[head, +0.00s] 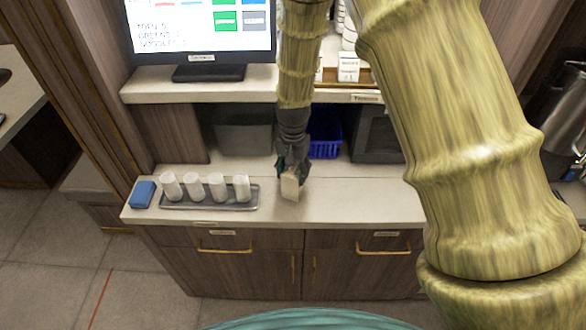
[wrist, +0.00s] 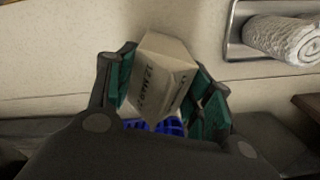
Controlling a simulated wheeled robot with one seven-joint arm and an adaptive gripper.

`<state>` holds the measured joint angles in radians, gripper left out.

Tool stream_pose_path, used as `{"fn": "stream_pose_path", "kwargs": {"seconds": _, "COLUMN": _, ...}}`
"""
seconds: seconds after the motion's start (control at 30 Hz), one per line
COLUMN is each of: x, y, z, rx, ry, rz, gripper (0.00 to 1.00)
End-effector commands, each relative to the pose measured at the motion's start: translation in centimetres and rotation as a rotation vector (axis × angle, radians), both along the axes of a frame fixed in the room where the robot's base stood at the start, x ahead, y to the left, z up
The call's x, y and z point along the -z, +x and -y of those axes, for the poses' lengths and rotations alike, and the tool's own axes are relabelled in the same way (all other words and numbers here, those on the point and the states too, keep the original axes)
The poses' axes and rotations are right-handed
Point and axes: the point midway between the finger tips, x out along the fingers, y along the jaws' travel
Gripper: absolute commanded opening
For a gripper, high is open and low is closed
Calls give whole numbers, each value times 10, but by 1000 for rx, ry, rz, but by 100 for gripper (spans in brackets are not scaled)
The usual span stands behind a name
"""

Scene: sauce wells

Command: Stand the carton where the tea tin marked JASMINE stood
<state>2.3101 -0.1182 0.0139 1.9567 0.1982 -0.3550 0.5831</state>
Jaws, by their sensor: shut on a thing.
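My gripper (head: 291,170) is above the middle of the lower counter in the head view, pointing down. It is shut on a pale beige carton (head: 290,188). In the wrist view the carton (wrist: 160,72) sits tilted between the green finger pads, with dark print that I cannot read for sure. I cannot tell whether the carton's lower end touches the counter. I see no tin marked JASMINE in either view.
A metal tray (head: 209,205) with several white rolls stands left on the lower counter (head: 350,207), beside a blue block (head: 143,194). A blue basket (head: 325,138) and a grey bin (head: 243,139) stand behind. The counter right of the carton is clear.

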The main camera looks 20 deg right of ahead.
Motion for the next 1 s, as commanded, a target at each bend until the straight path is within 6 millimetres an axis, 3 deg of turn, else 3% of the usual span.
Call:
{"fn": "stream_pose_path", "kwargs": {"seconds": 0.3, "x": 3, "y": 0, "z": 0, "rx": 0, "ry": 0, "rz": 1, "gripper": 10}}
{"fn": "stream_pose_path", "kwargs": {"seconds": 0.33, "x": 3, "y": 0, "z": 0, "rx": 0, "ry": 0, "rz": 0, "gripper": 55}}
{"fn": "stream_pose_path", "kwargs": {"seconds": 0.43, "x": 3, "y": 0, "z": 0, "rx": 0, "ry": 0, "rz": 0, "gripper": 73}}
{"fn": "stream_pose_path", "kwargs": {"seconds": 0.77, "x": 2, "y": 0, "z": 0, "rx": 0, "ry": 0, "rz": 0, "gripper": 73}}
{"fn": "stream_pose_path", "kwargs": {"seconds": 1.0, "x": -10, "y": 1, "z": 0, "rx": 0, "ry": 0, "rz": 4, "gripper": 73}}
